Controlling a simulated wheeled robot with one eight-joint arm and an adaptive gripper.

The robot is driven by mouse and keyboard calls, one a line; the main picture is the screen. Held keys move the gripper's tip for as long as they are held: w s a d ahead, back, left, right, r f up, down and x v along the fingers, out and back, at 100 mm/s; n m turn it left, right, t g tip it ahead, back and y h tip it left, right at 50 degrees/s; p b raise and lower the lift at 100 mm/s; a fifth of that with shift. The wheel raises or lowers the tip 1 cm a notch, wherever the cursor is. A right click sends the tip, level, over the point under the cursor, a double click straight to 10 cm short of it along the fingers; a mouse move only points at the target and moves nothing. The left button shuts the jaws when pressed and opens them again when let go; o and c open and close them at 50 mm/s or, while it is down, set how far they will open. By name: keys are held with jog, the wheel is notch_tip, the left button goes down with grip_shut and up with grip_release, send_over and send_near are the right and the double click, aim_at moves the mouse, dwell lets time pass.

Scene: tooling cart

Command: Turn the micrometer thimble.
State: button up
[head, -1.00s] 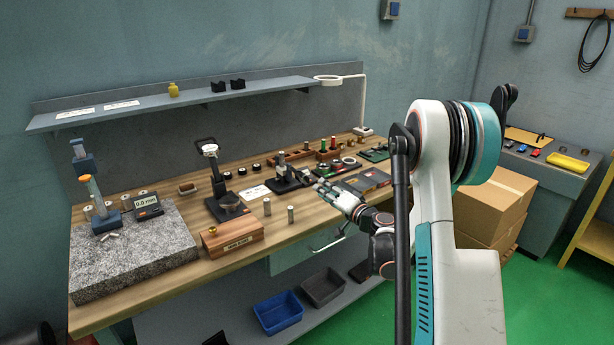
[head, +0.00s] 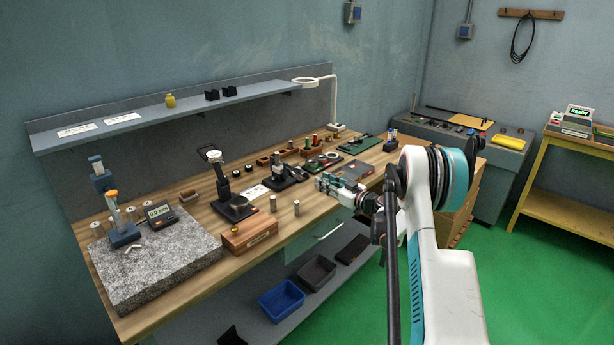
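A small device on a black base (head: 281,179), which looks like the micrometer in its stand, sits on the wooden bench near its middle. Its thimble is too small to make out. My gripper (head: 322,182) is over the front part of the bench, just right of this device, with its fingers pointing left towards it. A gap seems to lie between them, but I cannot tell the exact distance. The fingers are too small to tell whether they are open or shut.
A dial gauge stand (head: 231,206) and a wooden block (head: 248,235) stand left of the device, with two metal cylinders (head: 297,207) nearby. A granite plate (head: 165,262) fills the left end. A dark tray (head: 351,170) lies behind my gripper.

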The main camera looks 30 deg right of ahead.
aim_at(306, 173)
jog(key=b+x, duration=0.1)
jog(key=x, duration=0.8)
jog(key=shift+w+b, duration=0.3)
jog(key=shift+b, duration=0.1)
jog(key=shift+a, duration=0.1)
grip_shut()
